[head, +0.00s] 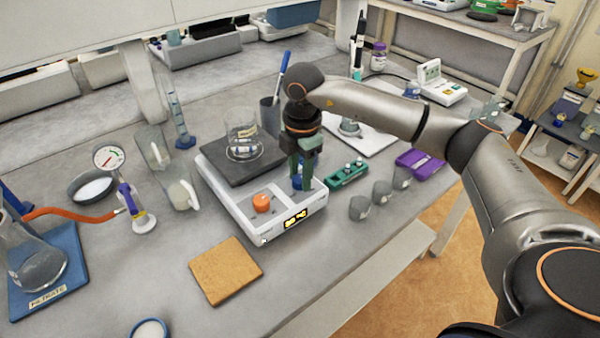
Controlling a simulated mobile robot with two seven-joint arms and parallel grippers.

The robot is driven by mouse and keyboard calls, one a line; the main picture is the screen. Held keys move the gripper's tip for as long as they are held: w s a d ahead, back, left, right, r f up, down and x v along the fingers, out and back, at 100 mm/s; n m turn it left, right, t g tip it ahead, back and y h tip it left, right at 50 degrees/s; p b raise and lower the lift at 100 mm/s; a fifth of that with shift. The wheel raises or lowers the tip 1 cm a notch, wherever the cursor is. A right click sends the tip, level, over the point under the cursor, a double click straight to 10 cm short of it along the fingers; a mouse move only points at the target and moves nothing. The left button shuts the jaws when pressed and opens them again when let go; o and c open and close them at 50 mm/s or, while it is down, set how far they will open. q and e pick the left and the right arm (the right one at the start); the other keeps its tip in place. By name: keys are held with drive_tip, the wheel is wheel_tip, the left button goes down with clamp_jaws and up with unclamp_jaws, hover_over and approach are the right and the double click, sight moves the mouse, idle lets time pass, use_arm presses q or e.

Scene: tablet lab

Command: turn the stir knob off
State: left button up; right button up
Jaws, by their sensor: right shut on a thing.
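A white hotplate stirrer (279,222) with a dark top plate stands in the middle of the bench. A glass beaker (242,140) with some clear liquid sits on the plate. The front panel has an orange knob (261,202), a small lit display (296,218) and a blue knob (298,183), which I take for the stir knob. My right gripper (301,182) points down over the right end of the panel, shut on the blue knob. Its fingers hide most of that knob, so its setting cannot be read. My left gripper is not in view.
A cork mat (226,270) lies in front of the stirrer.

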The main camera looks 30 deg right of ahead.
clamp_jaws()
drive_tip(key=shift+n, duration=0.4)
drive_tip(key=n, duration=0.2)
drive_tip(key=shift+n, duration=0.4)
drive_tip(key=n+b, duration=0.1)
drive_tip(key=n, duration=0.3)
drive_tip(key=shift+n, duration=0.3)
drive_tip(key=n, duration=0.4)
drive_tip(key=shift+w+n, duration=0.1)
drive_tip(key=shift+n, duration=1.7)
drive_tip(key=o, duration=0.7)
unclamp_jaws()
